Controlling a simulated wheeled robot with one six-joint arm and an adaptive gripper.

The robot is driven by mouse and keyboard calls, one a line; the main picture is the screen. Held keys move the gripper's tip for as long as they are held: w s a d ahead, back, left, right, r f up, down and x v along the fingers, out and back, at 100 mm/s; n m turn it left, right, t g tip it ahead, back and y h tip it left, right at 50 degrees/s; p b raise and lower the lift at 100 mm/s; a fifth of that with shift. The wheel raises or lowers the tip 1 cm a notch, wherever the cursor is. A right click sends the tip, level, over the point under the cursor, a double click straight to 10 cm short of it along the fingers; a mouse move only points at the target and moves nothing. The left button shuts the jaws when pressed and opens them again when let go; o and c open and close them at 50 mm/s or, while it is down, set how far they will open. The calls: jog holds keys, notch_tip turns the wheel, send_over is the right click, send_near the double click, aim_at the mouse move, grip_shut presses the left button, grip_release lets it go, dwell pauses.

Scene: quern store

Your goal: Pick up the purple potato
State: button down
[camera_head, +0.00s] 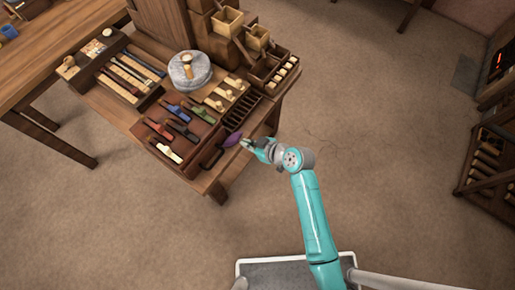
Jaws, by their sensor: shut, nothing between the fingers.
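The purple potato (233,140) lies near the front right corner of the wooden table (103,101), beside a dark handled tool. My gripper (247,143) is just to the right of the potato, at the table's edge. It is small in this view, and its fingertips appear close to the potato. I cannot tell whether they touch it. The gripper is shut and holds nothing.
A grey round quern stone (189,70) stands at the middle of the table. Several coloured tools (180,130) lie on a brown board near the potato. A dark slotted rack (240,111) is behind it. Open floor (370,130) lies to the right.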

aim_at(233, 138)
jog(key=w+a, duration=0.1)
jog(key=a, duration=0.1)
jog(key=w+a, duration=0.2)
jog(key=shift+w+a, duration=0.2)
jog(key=shift+s+d+f, duration=0.1)
jog(key=shift+d+f, duration=0.05)
jog(key=shift+f, duration=0.65)
jog(key=shift+s+d+f, duration=0.1)
jog(key=shift+s+f, duration=0.1)
jog(key=shift+s+d+f, duration=0.1)
jog(key=shift+s+d, duration=0.5)
jog(key=shift+d, duration=0.2)
jog(key=shift+w+a+r, duration=0.1)
jog(key=shift+w+r, duration=0.05)
jog(key=shift+r, duration=0.05)
jog(key=shift+r, duration=0.75)
jog(key=shift+w+a+r, duration=0.1)
jog(key=shift+w+r, duration=0.05)
